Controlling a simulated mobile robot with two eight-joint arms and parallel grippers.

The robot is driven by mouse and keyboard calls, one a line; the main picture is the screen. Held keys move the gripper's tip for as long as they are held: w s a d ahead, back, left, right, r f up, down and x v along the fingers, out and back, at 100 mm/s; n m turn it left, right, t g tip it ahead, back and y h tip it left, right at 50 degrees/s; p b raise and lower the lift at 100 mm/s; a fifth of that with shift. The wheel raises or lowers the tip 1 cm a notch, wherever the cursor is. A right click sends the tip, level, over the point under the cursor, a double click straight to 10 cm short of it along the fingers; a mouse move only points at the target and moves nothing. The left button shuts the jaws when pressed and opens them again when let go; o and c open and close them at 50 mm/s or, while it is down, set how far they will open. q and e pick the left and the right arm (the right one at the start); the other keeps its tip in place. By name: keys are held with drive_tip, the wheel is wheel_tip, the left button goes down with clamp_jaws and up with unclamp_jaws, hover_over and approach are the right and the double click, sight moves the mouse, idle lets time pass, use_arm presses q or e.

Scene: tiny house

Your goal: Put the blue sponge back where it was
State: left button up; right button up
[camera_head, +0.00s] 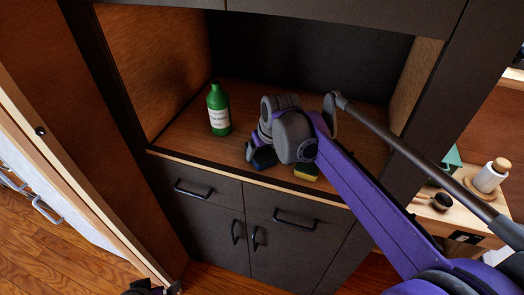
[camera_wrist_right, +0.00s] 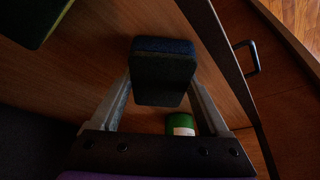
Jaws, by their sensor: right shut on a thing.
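The blue sponge (camera_head: 264,157) is at the front of the wooden shelf, partly hidden by my right gripper (camera_head: 257,148). In the right wrist view, the sponge (camera_wrist_right: 163,72) sits between the two fingers of my right gripper (camera_wrist_right: 162,88), which is shut on it. I cannot tell whether the sponge touches the shelf. A dark shape at the bottom edge of the head view appears to be part of my left gripper (camera_head: 150,289); its fingers cannot be made out.
A yellow sponge (camera_head: 306,172) lies on the shelf (camera_head: 185,135), right of the blue one. A green bottle (camera_head: 218,112) stands to the left. Cabinet walls enclose the shelf at the sides and back. Drawers with handles (camera_head: 295,219) are below. A white jar (camera_head: 490,177) stands at far right.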

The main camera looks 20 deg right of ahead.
drive_tip(key=shift+f, duration=0.15)
drive_tip(key=o, duration=1.3)
drive_tip(key=a+v, duration=0.1)
drive_tip(key=v, duration=1.1)
drive_tip(key=s+d+f, duration=0.1)
drive_tip(key=s+f, duration=0.6)
drive_tip(key=s+d+f+m, duration=0.1)
drive_tip(key=s+f, duration=0.6)
drive_tip(key=s+d+f+m, duration=0.1)
drive_tip(key=s+f, duration=0.6)
drive_tip(key=shift+s+t+h+p, duration=0.35)
drive_tip(key=shift+t+h+p, duration=0.05)
